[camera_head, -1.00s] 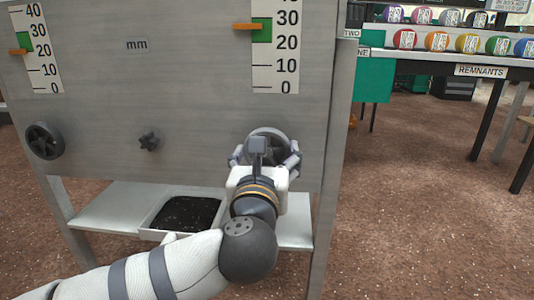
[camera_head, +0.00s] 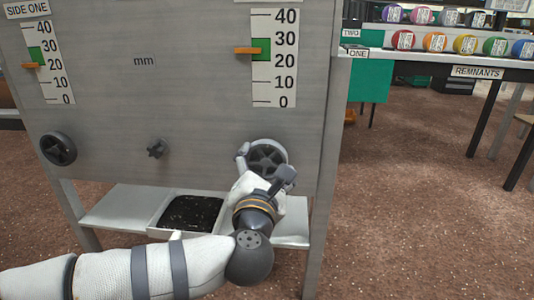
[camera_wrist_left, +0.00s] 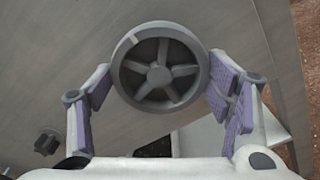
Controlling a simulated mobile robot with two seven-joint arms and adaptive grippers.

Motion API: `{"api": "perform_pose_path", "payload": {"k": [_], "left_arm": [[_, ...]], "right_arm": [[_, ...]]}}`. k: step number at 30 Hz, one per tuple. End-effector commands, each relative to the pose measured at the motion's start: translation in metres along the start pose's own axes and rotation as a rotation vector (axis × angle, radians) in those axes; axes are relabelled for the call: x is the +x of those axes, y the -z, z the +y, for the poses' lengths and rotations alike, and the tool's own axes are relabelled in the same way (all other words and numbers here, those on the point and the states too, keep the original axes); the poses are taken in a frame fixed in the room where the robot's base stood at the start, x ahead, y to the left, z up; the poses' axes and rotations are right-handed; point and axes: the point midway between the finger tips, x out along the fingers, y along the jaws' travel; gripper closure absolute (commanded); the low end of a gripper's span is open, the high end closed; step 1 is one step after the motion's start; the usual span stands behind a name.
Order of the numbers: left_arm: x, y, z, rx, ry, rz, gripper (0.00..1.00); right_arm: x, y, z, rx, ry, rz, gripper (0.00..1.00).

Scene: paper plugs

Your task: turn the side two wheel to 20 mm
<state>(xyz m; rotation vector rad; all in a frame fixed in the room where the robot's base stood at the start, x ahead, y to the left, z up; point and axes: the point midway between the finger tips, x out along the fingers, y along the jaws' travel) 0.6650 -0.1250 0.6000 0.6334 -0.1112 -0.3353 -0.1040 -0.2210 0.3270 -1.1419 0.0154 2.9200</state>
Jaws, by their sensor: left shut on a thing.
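The side two wheel (camera_head: 267,158) is a dark grey five-spoked handwheel on the right of the grey metal panel. My left gripper (camera_head: 262,160) is shut on its rim, with the wrist tilted to the right. In the left wrist view the wheel (camera_wrist_left: 160,67) sits between the two padded fingers (camera_wrist_left: 160,98). Above it, the side two scale (camera_head: 286,75) runs from 0 to 40. My right gripper is not in view.
A second wheel (camera_head: 58,149) and the side one scale (camera_head: 53,75) are on the panel's left. A small dark knob (camera_head: 157,148) lies between the wheels. A tray of dark bits (camera_head: 158,224) sits on the shelf below.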

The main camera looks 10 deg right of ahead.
Motion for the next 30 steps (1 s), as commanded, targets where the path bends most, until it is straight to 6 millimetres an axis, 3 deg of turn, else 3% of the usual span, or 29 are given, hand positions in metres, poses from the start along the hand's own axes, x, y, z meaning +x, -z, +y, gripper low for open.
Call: {"api": "perform_pose_path", "payload": {"k": [30], "left_arm": [[-0.001, -0.004, 0.0, 1.317, 0.0, -0.006, 0.57]], "right_arm": [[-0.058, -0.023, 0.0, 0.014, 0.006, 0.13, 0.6]]}}
